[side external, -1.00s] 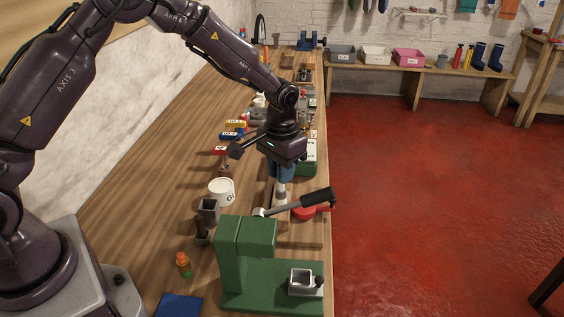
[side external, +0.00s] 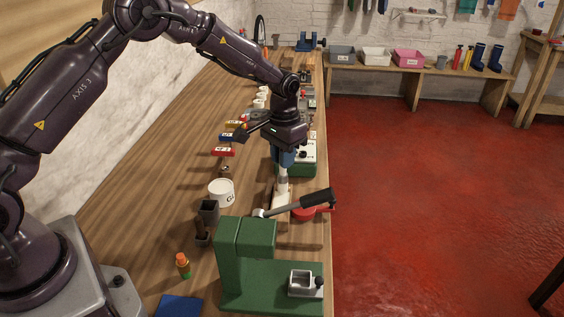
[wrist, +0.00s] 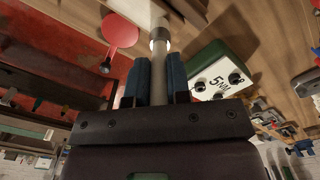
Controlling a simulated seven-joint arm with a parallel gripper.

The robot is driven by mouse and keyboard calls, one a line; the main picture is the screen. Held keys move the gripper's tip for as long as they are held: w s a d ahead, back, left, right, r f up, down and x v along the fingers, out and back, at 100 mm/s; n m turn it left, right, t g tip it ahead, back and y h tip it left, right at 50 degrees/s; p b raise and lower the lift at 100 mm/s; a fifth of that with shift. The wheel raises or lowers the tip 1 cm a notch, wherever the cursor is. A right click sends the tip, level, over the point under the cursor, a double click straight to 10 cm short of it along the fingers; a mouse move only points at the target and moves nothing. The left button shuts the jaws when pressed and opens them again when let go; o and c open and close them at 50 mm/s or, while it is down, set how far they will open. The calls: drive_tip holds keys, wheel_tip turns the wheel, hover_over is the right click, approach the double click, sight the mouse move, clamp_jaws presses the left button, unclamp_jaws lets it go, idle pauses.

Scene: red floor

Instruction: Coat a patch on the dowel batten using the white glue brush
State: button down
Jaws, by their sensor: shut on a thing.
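My gripper (wrist: 158,82) has blue fingers shut on the grey handle of the white glue brush (wrist: 158,62). The brush also shows below the fingers in the side external view (side external: 283,173), pointing down. A pale strip that looks like the dowel batten (side external: 281,199) lies under the brush tip, partly behind the green press's lever. It also shows at the top of the wrist view (wrist: 132,9). I cannot tell whether the bristles touch it, or whether it bears glue. The white glue pot (side external: 221,193) stands to the left of the gripper.
The green press (side external: 248,270) stands in the foreground; its black-handled lever (side external: 310,200) reaches close to the brush. A red round thing (side external: 304,213) lies by the lever. A green-and-white box (wrist: 218,75) is beside the gripper.

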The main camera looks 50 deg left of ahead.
drive_tip(key=shift+r, duration=4.05)
